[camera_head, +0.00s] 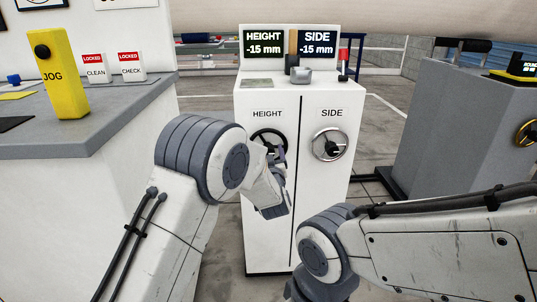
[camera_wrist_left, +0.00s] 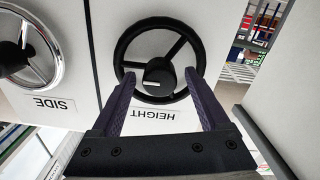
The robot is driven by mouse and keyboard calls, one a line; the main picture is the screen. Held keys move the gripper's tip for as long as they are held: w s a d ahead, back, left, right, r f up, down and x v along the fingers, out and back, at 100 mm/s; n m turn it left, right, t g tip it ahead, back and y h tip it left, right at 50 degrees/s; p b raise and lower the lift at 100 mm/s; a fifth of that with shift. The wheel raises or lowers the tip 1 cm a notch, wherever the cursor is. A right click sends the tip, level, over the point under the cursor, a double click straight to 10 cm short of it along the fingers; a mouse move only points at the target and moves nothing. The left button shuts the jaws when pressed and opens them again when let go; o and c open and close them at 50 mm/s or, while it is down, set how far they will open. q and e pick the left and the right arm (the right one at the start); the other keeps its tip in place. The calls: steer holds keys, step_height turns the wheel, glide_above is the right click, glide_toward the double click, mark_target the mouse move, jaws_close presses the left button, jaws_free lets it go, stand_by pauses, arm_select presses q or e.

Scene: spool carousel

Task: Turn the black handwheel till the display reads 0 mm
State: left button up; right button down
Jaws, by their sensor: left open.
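The black handwheel (camera_head: 266,132) sits under the HEIGHT label on the left door of the white cabinet (camera_head: 318,205). In the left wrist view the handwheel (camera_wrist_left: 158,70) appears upside down, with three spokes and a dark hub knob with a white mark. The left gripper (camera_wrist_left: 159,76) is open there, its fingertips either side of the hub, overlapping the rim; I cannot tell whether they touch it. The HEIGHT display (camera_head: 264,43) reads -15 mm. My right gripper is out of view.
A silver handwheel (camera_head: 331,145) under SIDE is close on the right; its display (camera_head: 317,43) reads -15 mm. A grey counter (camera_head: 85,125) with a yellow JOG post (camera_head: 59,75) stands left. A grey machine (camera_head: 450,130) stands right. My right arm crosses the lower right.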

arm_select(q)
jaws_close()
